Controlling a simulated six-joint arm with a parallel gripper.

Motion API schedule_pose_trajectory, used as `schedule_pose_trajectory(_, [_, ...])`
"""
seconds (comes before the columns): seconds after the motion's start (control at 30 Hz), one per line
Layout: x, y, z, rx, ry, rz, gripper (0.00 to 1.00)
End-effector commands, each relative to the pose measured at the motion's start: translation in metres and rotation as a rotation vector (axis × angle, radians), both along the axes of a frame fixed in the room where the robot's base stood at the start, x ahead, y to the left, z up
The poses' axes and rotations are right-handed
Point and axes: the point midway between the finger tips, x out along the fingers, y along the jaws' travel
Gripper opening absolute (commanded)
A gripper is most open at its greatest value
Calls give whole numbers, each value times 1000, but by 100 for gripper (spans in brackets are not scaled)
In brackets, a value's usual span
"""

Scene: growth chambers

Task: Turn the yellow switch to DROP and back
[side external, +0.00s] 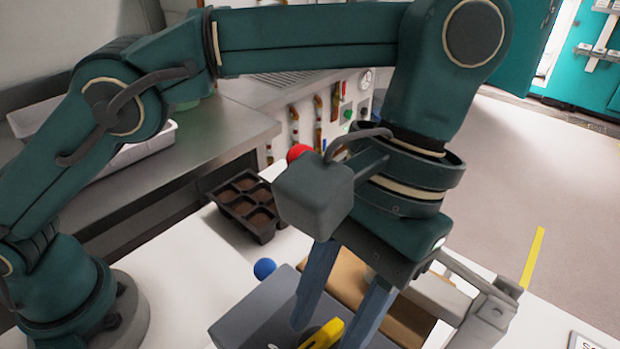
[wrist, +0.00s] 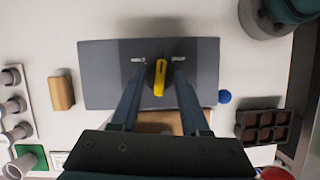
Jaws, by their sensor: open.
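The yellow switch (wrist: 159,78) is a narrow bar on a grey panel box (wrist: 105,85). In the wrist view it lies almost upright in the picture, between two small white labels. The right label (wrist: 178,59) appears to read DROP; the left label (wrist: 138,60) appears to read HOLD. In the side view the switch (side external: 322,335) shows low between my fingers, partly cut by the frame edge. My gripper (wrist: 163,74) is open, with one finger on each side of the switch. I cannot tell whether either finger touches it.
A blue ball (wrist: 224,97) sits beside the box. A dark tray with brown-filled cells (side external: 247,205) and a red ball (side external: 299,152) lie beyond. A tan block (wrist: 60,93) and a rack of grey cylinders (wrist: 14,105) stand left in the wrist view.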

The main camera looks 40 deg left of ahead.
Motion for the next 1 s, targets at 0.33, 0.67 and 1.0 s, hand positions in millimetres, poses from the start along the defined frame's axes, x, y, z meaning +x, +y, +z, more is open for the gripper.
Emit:
schedule_pose_trajectory(0.33, [0,2,1,0,1,227,46])
schedule_pose_trajectory(0.67, [-1,4,1,-1,1,535,46])
schedule_pose_trajectory(1.0, [-2,5,1,-1,0,822,46])
